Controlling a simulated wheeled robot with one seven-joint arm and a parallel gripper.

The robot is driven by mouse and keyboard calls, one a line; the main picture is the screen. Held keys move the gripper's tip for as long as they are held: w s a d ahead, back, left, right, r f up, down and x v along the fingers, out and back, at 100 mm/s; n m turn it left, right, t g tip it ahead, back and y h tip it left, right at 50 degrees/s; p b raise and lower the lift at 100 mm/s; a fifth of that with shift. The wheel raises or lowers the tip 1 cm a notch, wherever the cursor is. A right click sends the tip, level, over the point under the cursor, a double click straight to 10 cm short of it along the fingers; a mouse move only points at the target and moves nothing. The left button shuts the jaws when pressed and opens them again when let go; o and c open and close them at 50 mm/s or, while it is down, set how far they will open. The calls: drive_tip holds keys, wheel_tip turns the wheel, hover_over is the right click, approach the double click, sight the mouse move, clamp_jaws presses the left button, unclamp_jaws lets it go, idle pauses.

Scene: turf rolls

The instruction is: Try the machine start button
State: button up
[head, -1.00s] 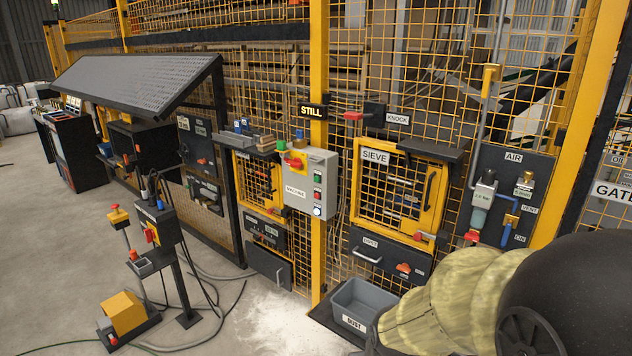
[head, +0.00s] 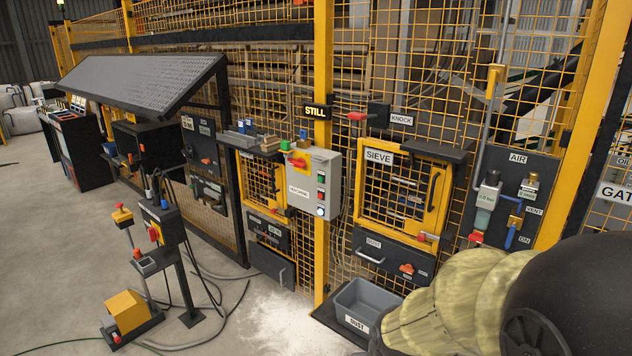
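The machine control box (head: 306,207), grey and labelled MACHINE, is mounted beside a yellow fence post near the picture's middle. Its right side has a green button (head: 321,180), a red button (head: 321,196) and a pale lit button or lamp (head: 320,212). A red-and-yellow rotary switch (head: 297,161) sits at its upper left. A sign reading STILL (head: 316,112) is on the post above. My gripper is not visible, and nothing is seen touching the box.
A grey dust bin (head: 358,322) stands on the floor below the sieve door (head: 402,195). A pedestal with switches (head: 157,225) and a yellow foot-pedal unit (head: 126,312) stand at left front, with loose cables. Pale powder (head: 283,318) covers the floor. Large bulky shapes fill the lower right.

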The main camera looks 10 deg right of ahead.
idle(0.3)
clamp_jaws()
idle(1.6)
